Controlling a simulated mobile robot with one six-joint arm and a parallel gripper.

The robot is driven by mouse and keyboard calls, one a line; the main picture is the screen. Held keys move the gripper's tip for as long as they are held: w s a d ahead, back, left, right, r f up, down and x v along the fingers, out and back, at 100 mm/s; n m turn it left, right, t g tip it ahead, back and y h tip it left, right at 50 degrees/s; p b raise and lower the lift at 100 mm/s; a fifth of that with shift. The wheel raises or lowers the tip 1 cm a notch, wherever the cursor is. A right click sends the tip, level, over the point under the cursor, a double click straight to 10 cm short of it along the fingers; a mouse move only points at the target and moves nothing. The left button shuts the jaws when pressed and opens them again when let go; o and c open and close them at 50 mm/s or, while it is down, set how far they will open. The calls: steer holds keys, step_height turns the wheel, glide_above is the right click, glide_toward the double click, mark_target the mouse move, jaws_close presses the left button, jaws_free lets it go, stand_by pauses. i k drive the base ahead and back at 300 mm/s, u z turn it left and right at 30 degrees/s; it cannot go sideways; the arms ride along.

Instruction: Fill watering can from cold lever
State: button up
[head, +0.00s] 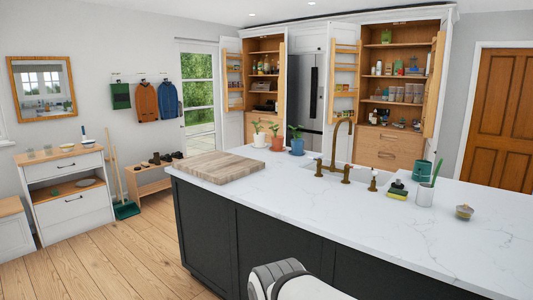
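A brass tap (337,145) with a tall curved spout stands at the sink (333,177) on the white island top. A short brass lever (318,167) is left of the spout and another lever (346,175) is right of it; I cannot tell which is cold. A teal vessel (420,171), which looks like the watering can, stands upright on the worktop right of the sink, apart from the tap. A white cup in front hides part of it. Part of my arm shows at the bottom edge; my gripper is not in view.
A brass dispenser (373,181), a sponge (398,194), a white cup (425,194) and a small lidded pot (464,212) stand nearby. Potted plants (297,146) and a wooden board (216,167) are at left. The worktop's front right is clear.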

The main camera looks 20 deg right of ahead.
mark_target(319, 161)
steer(key=z, duration=0.3)
steer(key=i, duration=0.85)
steer(key=z, duration=0.65)
steer(key=k, duration=0.85)
steer(key=z, duration=0.1)
steer(key=i, duration=0.85)
steer(key=u, duration=1.55)
